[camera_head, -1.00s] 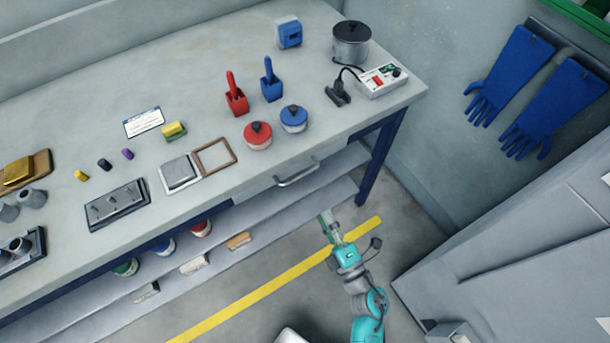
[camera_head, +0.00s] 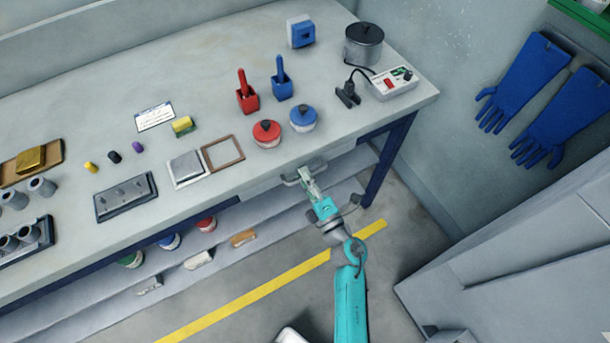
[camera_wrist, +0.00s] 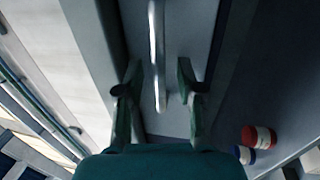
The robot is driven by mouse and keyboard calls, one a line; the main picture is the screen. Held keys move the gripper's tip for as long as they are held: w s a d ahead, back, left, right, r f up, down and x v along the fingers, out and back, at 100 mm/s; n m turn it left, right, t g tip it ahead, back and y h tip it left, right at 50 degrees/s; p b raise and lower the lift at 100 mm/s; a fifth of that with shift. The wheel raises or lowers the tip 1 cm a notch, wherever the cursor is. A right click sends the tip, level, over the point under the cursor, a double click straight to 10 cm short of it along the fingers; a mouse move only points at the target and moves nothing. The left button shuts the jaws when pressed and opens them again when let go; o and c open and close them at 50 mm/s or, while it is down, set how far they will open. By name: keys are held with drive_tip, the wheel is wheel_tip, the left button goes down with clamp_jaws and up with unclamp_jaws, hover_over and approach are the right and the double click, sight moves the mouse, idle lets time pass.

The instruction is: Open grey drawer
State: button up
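The grey drawer (camera_head: 262,191) sits under the worktop's front edge, and its front looks flush. Its metal bar handle (camera_head: 290,182) is partly covered by my gripper (camera_head: 306,174). In the wrist view, the handle (camera_wrist: 157,50) runs up and down the picture, in front of the drawer front (camera_wrist: 194,35). My gripper (camera_wrist: 158,80) is open there, one finger on each side of the bar. Gaps show between the bar and both fingers. The exact depth of the fingers around the bar is hard to tell.
The grey workbench (camera_head: 75,115) holds red and blue lidded pots, scoops, a dark pot (camera_head: 364,45) and a control box (camera_head: 394,84). A lower shelf (camera_head: 225,256) with small items runs below the drawer. A blue bench leg (camera_head: 388,165) stands right of my arm.

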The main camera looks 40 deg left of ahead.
drive_tip(key=shift+w+a, duration=0.1)
drive_tip(key=shift+a, duration=0.15)
clamp_jaws()
